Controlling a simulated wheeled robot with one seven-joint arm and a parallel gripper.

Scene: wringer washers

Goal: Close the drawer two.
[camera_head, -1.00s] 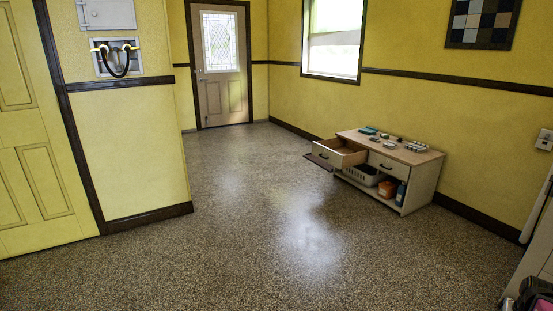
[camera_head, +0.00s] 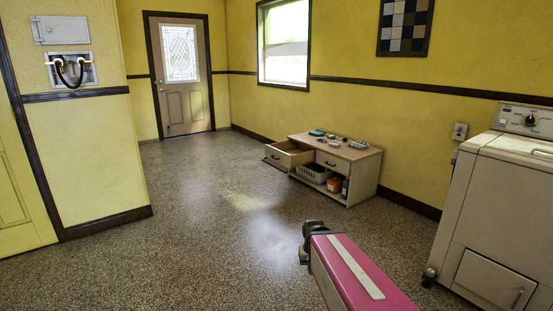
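A low cabinet (camera_head: 364,176) with a wooden top stands against the right-hand yellow wall. Its left drawer (camera_head: 293,150) is pulled well out, and I can see into its wooden inside. Its right drawer (camera_head: 333,162) with a dark handle is shut. No number shows on either drawer. My pink arm reaches in from the bottom edge and ends in a dark part (camera_head: 312,236), well short of the cabinet. I cannot make out fingers there or whether they are open. The dark part touches nothing.
Small items (camera_head: 340,140) lie on the cabinet top. A white basket (camera_head: 313,173) and an orange container (camera_head: 334,185) sit on its lower shelf. A white washer (camera_head: 500,190) stands at the right. The speckled floor (camera_head: 200,220) before the cabinet is clear.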

